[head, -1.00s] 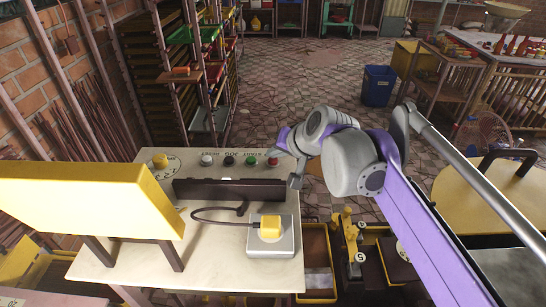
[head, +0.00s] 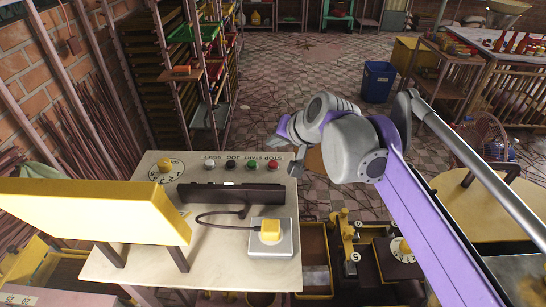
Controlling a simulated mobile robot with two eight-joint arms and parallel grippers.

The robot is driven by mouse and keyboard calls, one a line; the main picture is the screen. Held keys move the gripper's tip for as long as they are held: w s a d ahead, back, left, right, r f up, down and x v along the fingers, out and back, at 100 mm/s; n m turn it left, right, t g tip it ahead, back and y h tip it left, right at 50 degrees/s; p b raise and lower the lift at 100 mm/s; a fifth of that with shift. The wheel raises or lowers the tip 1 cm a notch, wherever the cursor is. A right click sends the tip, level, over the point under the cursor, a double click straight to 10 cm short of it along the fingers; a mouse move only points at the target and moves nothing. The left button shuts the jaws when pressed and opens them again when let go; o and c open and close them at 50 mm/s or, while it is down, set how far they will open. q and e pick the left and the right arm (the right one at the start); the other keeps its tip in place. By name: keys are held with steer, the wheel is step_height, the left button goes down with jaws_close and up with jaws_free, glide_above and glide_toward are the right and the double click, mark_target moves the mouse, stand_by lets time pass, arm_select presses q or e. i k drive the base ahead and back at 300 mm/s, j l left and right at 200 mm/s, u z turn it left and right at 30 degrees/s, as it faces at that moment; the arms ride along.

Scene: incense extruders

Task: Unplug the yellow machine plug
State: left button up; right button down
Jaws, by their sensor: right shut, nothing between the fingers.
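The yellow plug (head: 270,230) sits in a grey square socket (head: 270,248) at the right front of a pale panel top (head: 215,267). A dark cord (head: 222,214) runs left from the plug and curls up beside a dark bar (head: 230,193). My right gripper (head: 290,150) is past the panel's back right corner, well behind and above the plug. It is shut and empty, touching neither plug nor cord. My left gripper is not in view.
A large yellow box-like part (head: 90,212) on dark legs stands on the panel's left. A dial (head: 165,168) and several coloured buttons (head: 251,163) line its back edge. Yellow-trimmed machinery (head: 350,240) stands to the right.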

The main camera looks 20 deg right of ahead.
mark_target(271, 229)
steer(key=k, duration=1)
